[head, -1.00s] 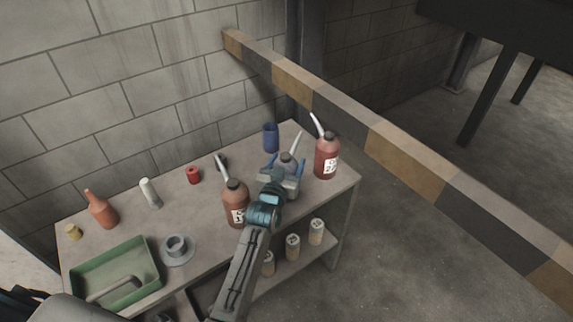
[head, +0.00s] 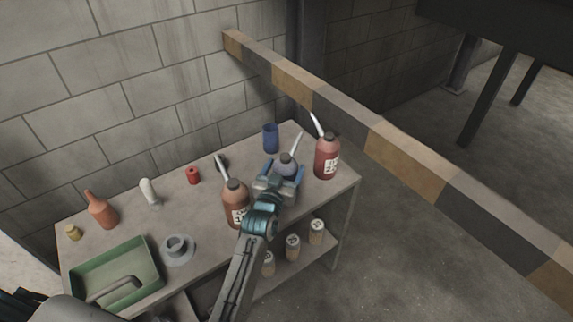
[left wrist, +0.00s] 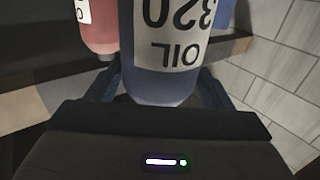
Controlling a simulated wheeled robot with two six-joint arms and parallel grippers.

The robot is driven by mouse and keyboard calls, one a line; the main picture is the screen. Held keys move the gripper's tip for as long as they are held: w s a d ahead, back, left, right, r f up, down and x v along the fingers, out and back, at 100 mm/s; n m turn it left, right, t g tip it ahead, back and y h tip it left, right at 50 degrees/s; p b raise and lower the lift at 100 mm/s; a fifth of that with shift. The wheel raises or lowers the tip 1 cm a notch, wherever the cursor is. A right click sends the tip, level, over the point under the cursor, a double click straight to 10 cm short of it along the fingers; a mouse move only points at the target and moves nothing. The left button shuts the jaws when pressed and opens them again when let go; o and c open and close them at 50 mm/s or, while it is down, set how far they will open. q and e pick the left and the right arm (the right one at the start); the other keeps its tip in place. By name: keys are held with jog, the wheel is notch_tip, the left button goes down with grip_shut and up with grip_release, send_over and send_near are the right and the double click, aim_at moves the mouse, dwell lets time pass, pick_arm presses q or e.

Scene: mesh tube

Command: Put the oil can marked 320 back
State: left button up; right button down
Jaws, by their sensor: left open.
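The oil can marked 320 (left wrist: 165,75) is blue-purple with a white label, seen upside down in the left wrist view. In the head view the can (head: 287,163) stands on the table with its pale spout tilted up to the right. My left gripper (head: 284,169) is open, with its blue fingers on either side of the can's body. In the left wrist view its fingers (left wrist: 158,88) flank the can; I cannot tell whether they touch it. The lower can is partly hidden by the gripper. My right gripper is not in view.
A brown can (head: 234,203) stands close to the left of my arm, and a red can (head: 327,158) stands to the right. A blue cup (head: 270,137) is behind. A green tray (head: 150,262) is at the table's left. A striped beam (head: 400,160) runs behind.

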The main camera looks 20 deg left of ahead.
pick_arm(q)
jog(key=s+b, duration=0.1)
jog(key=s, duration=0.8)
jog(key=shift+s, duration=0.35)
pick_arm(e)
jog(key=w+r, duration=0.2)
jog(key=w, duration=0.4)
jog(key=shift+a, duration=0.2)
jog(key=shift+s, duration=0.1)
